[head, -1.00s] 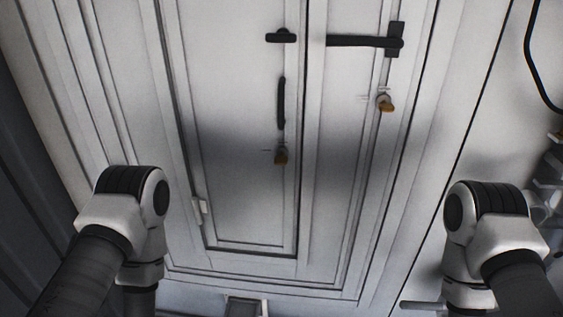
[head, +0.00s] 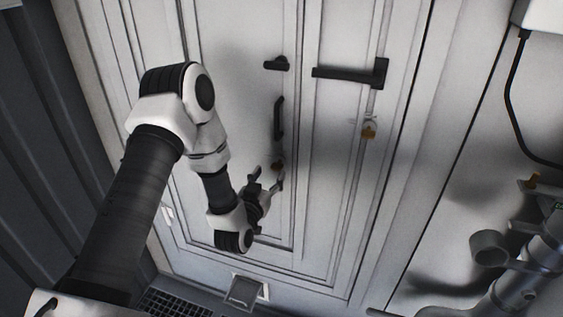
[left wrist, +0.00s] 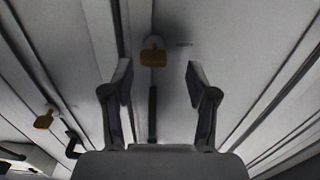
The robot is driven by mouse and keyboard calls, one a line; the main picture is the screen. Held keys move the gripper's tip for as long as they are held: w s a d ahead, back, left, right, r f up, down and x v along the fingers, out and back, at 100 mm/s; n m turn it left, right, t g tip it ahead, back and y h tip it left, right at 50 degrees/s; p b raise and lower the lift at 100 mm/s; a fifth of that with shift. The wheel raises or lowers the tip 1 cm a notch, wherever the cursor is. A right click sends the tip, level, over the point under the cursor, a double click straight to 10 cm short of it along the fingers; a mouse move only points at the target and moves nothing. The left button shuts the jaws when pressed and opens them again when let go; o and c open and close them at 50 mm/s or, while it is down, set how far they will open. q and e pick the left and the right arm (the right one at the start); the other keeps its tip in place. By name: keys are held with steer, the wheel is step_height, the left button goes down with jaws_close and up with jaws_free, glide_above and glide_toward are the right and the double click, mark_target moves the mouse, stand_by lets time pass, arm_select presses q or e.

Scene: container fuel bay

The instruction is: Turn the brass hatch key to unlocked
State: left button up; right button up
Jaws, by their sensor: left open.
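A brass key (head: 277,166) sits in a lock below the dark vertical handle (head: 279,118) on the left door panel. In the left wrist view this brass key (left wrist: 154,58) hangs ahead, in line with the gap between my fingers, apart from them. A second brass key (head: 369,132) is on the right panel below a dark lever; it also shows at the left of the wrist view (left wrist: 44,120). My left gripper (head: 271,178) is open and empty, just in front of the first key and partly in front of it. My right gripper is out of view.
A dark lever handle (head: 345,74) and a small dark latch (head: 276,63) are above the keys. Grey pipework (head: 520,270) and a hanging black cable (head: 510,100) are at the right. A floor grate (head: 175,303) lies below the door.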

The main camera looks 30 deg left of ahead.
mark_target(276, 166)
arm_select(q)
steer(key=w, duration=0.3)
steer(key=shift+w+d+r+p, duration=0.15)
steer(key=shift+w+r+p, duration=0.1)
steer(key=shift+p, duration=0.1)
steer(key=shift+w, duration=0.4)
steer(key=shift+w+f, duration=0.1)
steer(key=shift+a+f, duration=0.1)
steer(key=shift+a, duration=0.3)
steer(key=shift+d, duration=0.1)
jaws_close()
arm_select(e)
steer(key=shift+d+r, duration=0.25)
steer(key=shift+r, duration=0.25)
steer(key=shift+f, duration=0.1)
